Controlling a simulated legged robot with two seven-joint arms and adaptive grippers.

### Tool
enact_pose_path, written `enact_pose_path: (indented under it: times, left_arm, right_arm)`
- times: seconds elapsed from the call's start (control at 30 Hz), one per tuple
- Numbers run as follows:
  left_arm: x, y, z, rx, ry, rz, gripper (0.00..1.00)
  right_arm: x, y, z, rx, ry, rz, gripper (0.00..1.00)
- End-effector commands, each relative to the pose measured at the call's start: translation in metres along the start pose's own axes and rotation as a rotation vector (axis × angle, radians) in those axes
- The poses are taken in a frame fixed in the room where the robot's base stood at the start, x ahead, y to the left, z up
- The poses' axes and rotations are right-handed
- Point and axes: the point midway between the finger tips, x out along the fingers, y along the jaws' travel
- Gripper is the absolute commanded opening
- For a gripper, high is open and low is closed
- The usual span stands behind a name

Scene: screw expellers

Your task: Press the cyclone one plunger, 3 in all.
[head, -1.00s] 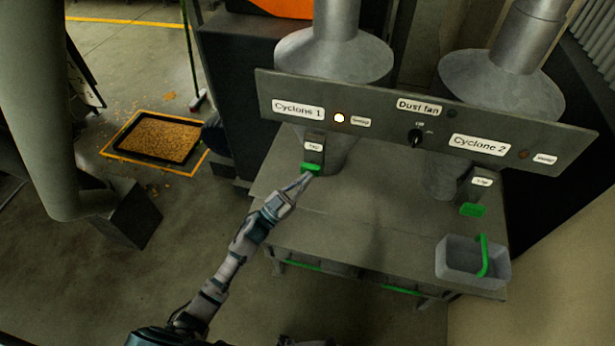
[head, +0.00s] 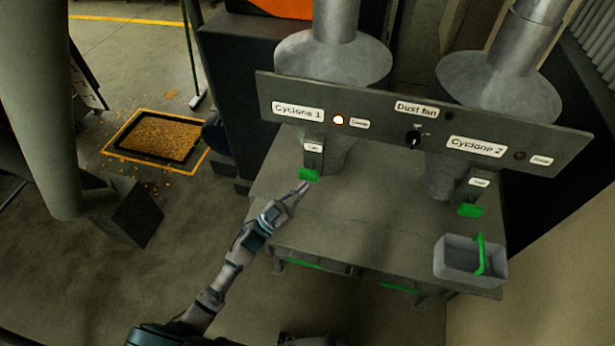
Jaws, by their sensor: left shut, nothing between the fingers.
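The cyclone one plunger (head: 309,175) is a green pad under a small labelled bracket, below the Cyclone 1 label (head: 298,111). A small lamp (head: 338,120) beside that label is lit. My left gripper (head: 303,187) is shut and empty. Its fingertips are just below the green pad in the head view; I cannot tell whether they touch it. My right gripper is not in view.
The Cyclone 2 plunger (head: 470,210) is a similar green pad at the right. A grey bin (head: 469,262) with a green handle is at the table's right front corner. The grey table (head: 345,215) is mostly clear. A dark knob (head: 413,137) is on the panel.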

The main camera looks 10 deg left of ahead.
Motion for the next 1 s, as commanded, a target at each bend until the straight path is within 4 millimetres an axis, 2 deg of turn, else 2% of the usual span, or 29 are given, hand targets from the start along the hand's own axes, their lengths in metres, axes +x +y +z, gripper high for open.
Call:
enact_pose_path:
  times: [0.53,1.0]
  left_arm:
    - [-0.031,0.023,-0.024,-0.001,-0.001,0.0,0.0]
    - [-0.035,0.025,-0.025,0.0,0.0,0.0,0.0]
  right_arm:
    - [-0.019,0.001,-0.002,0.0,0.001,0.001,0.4]
    - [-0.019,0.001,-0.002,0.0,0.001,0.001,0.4]
